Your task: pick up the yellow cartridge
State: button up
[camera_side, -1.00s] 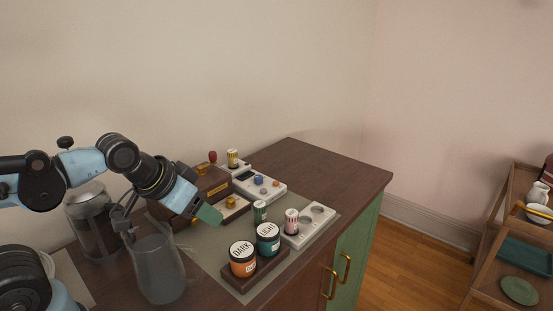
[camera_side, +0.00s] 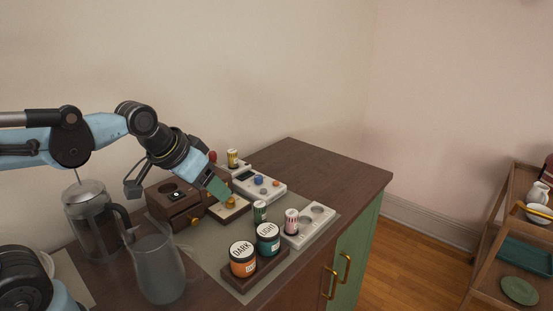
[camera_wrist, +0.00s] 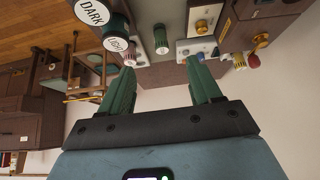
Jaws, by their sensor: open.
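The yellow cartridge (camera_side: 232,158) is a small yellow-and-white striped cylinder. It stands upright at the back of the counter, behind a white box with knobs. In the wrist view the yellow cartridge (camera_wrist: 238,61) shows small, right of the right finger. My gripper (camera_side: 218,190) has green fingers and hangs in front of and left of the cartridge, apart from it. In the wrist view my gripper (camera_wrist: 160,67) is open, with nothing between its fingers.
A green cartridge (camera_side: 260,211) and a pink-striped one (camera_side: 291,222) stand nearer the front. DARK (camera_side: 242,262) and LIGHT (camera_side: 268,238) jars sit on a wooden stand. A glass jug (camera_side: 158,270) and French press (camera_side: 91,222) stand left. The counter's back right (camera_side: 325,175) is clear.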

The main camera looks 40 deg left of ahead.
jog(key=w+a+r, duration=0.3)
jog(key=w+a, duration=0.1)
jog(key=w, duration=0.3)
jog(key=n+g, duration=0.2)
send_near(231, 152)
jog(key=x, duration=0.6)
jog(key=shift+w+d+f, duration=0.1)
jog(key=shift+w+f, duration=0.05)
jog(key=shift+f, duration=0.2)
jog(key=shift+a+x, duration=0.15)
jog(key=shift+x, duration=1.15)
jog(key=shift+a+x, duration=0.15)
jog(key=shift+x, duration=1.15)
jog(key=c, duration=1.1)
jog(key=shift+o, duration=0.2)
